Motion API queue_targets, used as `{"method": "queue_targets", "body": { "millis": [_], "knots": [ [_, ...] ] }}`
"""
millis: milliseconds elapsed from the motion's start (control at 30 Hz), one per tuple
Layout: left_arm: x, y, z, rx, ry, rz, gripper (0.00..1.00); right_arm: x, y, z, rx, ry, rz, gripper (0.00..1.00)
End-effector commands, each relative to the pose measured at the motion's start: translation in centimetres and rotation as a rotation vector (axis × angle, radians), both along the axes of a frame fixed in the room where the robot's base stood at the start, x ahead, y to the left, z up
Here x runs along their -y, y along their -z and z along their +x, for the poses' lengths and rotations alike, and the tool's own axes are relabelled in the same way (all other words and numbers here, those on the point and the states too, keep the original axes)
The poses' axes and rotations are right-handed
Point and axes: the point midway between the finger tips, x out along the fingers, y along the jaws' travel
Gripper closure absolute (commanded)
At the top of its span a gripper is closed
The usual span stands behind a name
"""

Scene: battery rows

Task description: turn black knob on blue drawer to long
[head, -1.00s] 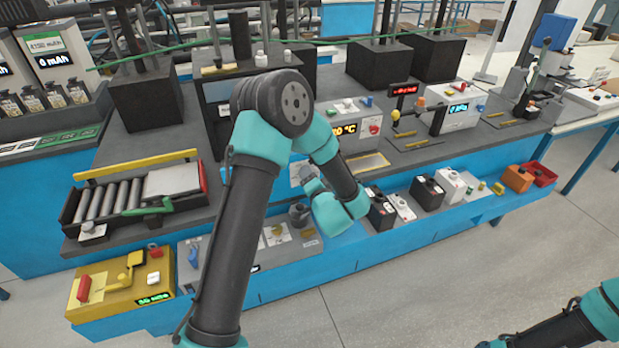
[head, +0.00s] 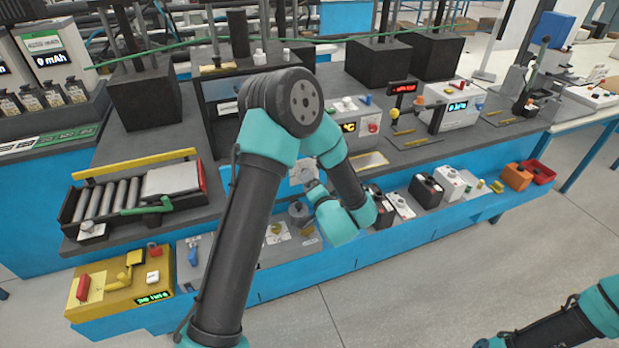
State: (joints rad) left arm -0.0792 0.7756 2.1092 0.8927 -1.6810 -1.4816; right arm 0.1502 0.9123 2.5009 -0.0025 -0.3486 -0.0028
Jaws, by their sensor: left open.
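The blue drawer (head: 345,258) runs along the front of the bench. A dark grey-black knob (head: 298,211) stands on its grey top, beside small white label plates; the lettering is too small to read. My left arm reaches over the bench from the lower left, and its wrist bends down near the knob. My left gripper (head: 316,192) is open, close to the knob's upper right; its fingers are mostly hidden by the wrist, and I cannot tell whether they touch the knob. My right arm shows only at the lower right corner, with its gripper out of view.
A yellow box (head: 118,290) with a red lever stands at the left end. A roller tray (head: 135,195) sits above it. Black and white boxes (head: 425,192) and an orange box (head: 517,177) stand to the right along the drawer. The floor in front is clear.

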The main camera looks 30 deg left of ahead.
Motion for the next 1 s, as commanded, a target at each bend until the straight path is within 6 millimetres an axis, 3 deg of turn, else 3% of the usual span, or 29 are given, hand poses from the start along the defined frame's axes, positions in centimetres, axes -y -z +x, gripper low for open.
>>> {"method": "queue_targets", "body": {
  "millis": [600,800,1000],
  "knots": [
    [9.1,0.0,-7.4,-0.001,0.002,0.001,0.30,0.0,0.0,0.0,0.000,0.000,0.000,0.57],
    [10.4,0.0,-8.5,0.000,0.001,0.000,0.30,0.0,0.0,0.0,0.000,0.000,0.000,0.57],
    [10.6,0.0,-8.7,0.001,0.000,0.001,0.30,0.0,0.0,0.0,0.000,0.000,0.000,0.57]
  ]
}}
